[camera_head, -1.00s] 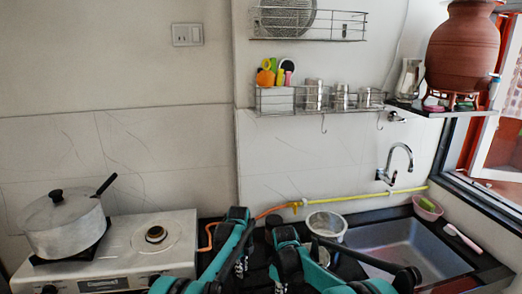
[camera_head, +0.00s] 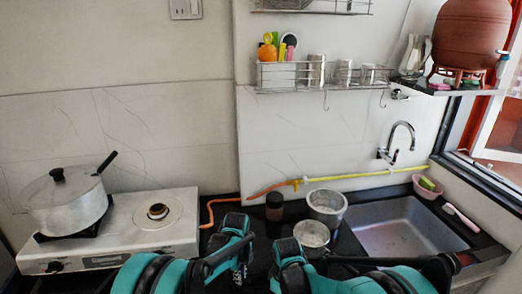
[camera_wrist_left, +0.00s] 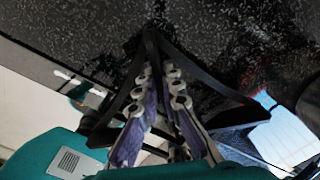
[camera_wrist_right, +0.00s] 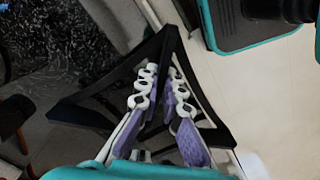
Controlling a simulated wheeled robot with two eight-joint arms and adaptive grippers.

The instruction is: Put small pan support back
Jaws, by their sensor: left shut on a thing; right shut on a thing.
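The stove (camera_head: 110,245) stands at the left in the head view. Its right burner (camera_head: 158,212) is bare, with no support on it. A lidded pan (camera_head: 65,204) sits on a black pan support (camera_head: 100,226) over the left burner. I cannot make out a separate small pan support. My left gripper (camera_wrist_left: 151,32) has its black fingers together at the tips above dark speckled stone. My right gripper (camera_wrist_right: 169,28) also has its fingers together. What either holds is too dark to tell. In the head view both arms are low in front of the counter and their fingertips are unclear.
Two metal pots (camera_head: 326,205) and a dark jar (camera_head: 274,207) stand behind my arms. The sink (camera_head: 405,230) is at the right, with a pink bowl (camera_head: 427,186) beyond it. An orange hose (camera_head: 215,203) lies beside the stove. A clay pot (camera_head: 478,40) stands on a shelf.

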